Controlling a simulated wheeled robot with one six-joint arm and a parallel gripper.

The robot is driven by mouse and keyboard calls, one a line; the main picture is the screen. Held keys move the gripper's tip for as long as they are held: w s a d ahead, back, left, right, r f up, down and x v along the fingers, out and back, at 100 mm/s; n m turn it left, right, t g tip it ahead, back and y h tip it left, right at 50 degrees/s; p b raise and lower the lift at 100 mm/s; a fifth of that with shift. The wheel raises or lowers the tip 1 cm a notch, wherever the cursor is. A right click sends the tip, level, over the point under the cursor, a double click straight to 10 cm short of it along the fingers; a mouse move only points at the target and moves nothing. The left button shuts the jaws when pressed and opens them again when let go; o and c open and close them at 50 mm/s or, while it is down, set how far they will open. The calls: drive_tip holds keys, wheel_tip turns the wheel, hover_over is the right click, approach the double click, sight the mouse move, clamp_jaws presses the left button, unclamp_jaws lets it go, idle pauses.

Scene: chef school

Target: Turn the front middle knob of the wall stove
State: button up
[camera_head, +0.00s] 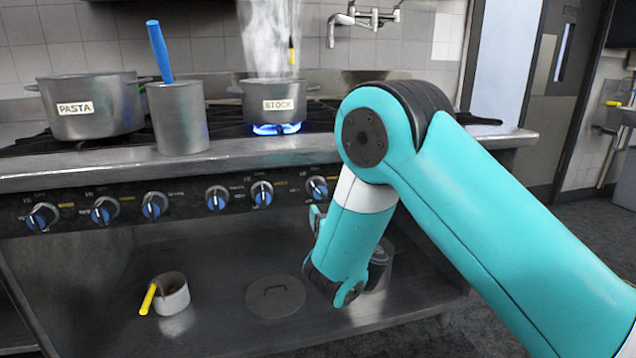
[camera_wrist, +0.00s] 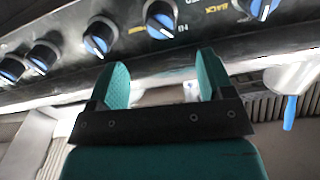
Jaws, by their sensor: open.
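The wall stove's black front panel (camera_head: 185,197) carries a row of several blue and silver knobs, including two near its middle, one left (camera_head: 217,197) and one right (camera_head: 262,193). The small labels are too blurred to tell which is the front middle knob. My gripper (camera_wrist: 162,64) is open and empty in the wrist view, its two teal fingers apart. One knob (camera_wrist: 160,18) lies beyond the gap between the fingers, and another knob (camera_wrist: 98,38) is beyond the left finger. Neither is between the fingers. In the head view my arm hides most of the gripper.
A pasta pot (camera_head: 92,112), a metal canister (camera_head: 180,118) with a blue handle and a steaming stock pot (camera_head: 275,104) stand on the stove. A blue flame burns under the stock pot. The lower shelf (camera_head: 225,310) holds a small pot (camera_head: 172,294) and a lid (camera_head: 276,298).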

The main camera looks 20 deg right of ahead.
sight(321, 195)
drive_tip(key=w+p, duration=0.4)
drive_tip(key=w, duration=0.8)
drive_tip(key=shift+w+p, duration=0.1)
drive_tip(key=shift+p, duration=0.25)
drive_tip(key=c, duration=0.9)
